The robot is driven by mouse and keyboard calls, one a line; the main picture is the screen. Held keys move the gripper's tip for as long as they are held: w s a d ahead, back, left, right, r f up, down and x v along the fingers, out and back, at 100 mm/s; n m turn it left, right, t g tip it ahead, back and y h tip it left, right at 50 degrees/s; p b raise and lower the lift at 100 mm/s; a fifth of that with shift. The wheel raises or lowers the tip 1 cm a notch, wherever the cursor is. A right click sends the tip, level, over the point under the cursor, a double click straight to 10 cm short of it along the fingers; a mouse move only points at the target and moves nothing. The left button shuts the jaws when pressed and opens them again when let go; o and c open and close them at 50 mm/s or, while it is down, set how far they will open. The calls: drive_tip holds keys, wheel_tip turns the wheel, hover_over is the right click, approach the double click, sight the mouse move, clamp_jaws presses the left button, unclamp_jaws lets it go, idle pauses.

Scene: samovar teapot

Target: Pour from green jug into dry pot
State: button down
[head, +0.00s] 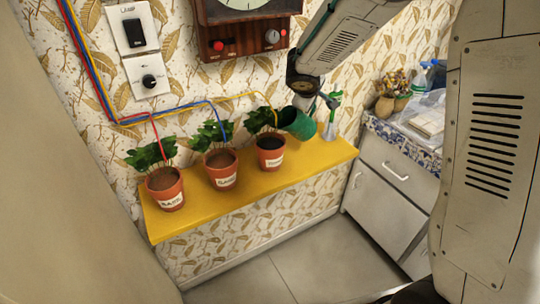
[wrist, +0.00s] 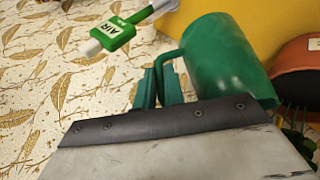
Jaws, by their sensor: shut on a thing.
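My gripper (wrist: 160,88) is shut on the handle of the green jug (head: 297,122); the jug also shows in the wrist view (wrist: 228,58). The jug is tilted beside the right pot (head: 270,152), at its upper right, with no stream visible. The left pot (head: 166,190) and middle pot (head: 221,172) show lighter brown soil; the right pot's soil looks darker. All three terracotta pots hold green plants and white labels. Part of a terracotta pot (wrist: 298,62) shows beside the jug in the wrist view. The jug's inside is hidden.
The pots stand on a yellow shelf (head: 200,213) against a patterned wall. A green-and-white device (head: 330,115) stands right of the jug; its "AIR" label shows in the wrist view (wrist: 105,38). Coloured wires run above the plants. A cluttered counter (head: 402,138) is at right.

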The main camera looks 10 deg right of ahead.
idle(0.3)
drive_tip(key=shift+w+d+f+y+b, duration=0.25)
drive_tip(key=shift+d+f+y+b, duration=0.2)
drive_tip(key=shift+d+f+y, duration=0.15)
drive_tip(key=shift+w+d+f+m+g+y+b, duration=0.8)
drive_tip(key=shift+d+f+y+b, duration=0.85)
drive_tip(key=shift+f, duration=1.1)
wheel_tip(320, 180, up, 11)
drive_tip(key=w+d+g+y+b, duration=0.1)
drive_tip(key=d+g+y+b, duration=0.1)
drive_tip(key=y, duration=0.1)
drive_tip(key=shift+d+r, duration=0.15)
drive_tip(key=shift+d, duration=0.2)
